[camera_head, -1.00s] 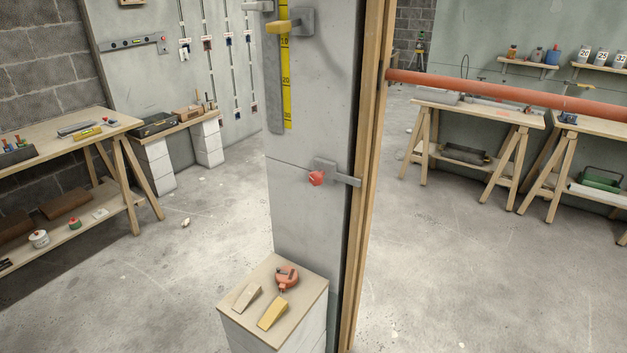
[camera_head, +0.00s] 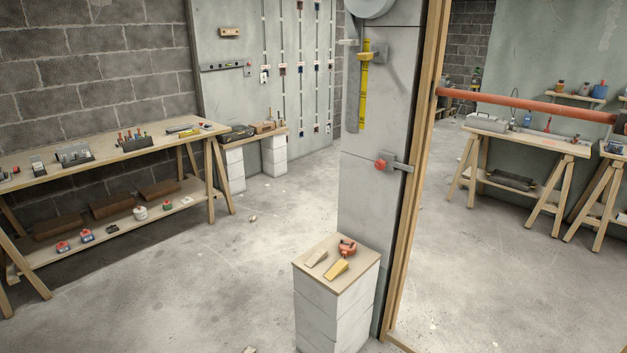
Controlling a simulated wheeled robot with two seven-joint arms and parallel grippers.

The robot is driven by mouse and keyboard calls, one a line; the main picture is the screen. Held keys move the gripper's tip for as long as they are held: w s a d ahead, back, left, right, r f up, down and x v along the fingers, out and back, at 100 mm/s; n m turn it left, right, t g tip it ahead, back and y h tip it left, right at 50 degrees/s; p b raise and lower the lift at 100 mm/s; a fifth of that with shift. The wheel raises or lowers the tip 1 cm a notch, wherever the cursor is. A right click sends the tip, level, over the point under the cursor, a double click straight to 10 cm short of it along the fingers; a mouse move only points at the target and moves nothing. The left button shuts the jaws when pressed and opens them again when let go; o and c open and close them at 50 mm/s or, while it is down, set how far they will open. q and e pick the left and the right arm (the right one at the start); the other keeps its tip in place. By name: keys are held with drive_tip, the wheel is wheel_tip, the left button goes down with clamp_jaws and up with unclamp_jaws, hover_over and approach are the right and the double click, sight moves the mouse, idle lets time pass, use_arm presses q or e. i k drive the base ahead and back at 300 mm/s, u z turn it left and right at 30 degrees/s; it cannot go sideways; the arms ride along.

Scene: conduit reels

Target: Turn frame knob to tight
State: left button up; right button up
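The red frame knob (camera_head: 381,165) sits on a grey bracket (camera_head: 400,165) on the concrete pillar (camera_head: 375,205), close to the wooden door frame (camera_head: 407,190). The marking on the knob is too small to read, so its setting cannot be told. Higher on the pillar a yellow lever (camera_head: 366,57) sits on another grey bracket (camera_head: 380,52), by a yellow scale strip (camera_head: 363,100). Neither of my grippers shows in the view.
A block stand (camera_head: 330,305) before the pillar bears a red tape measure (camera_head: 347,247) and two wedges (camera_head: 336,269). A red pipe (camera_head: 520,102) crosses the opening at right. A long workbench (camera_head: 110,160) stands left. The floor between is mostly clear.

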sight(379, 163)
drive_tip(key=u, duration=0.85)
drive_tip(key=i, duration=2.6)
drive_tip(key=z, duration=1.6)
drive_tip(key=i, duration=0.7)
drive_tip(key=z, duration=0.6)
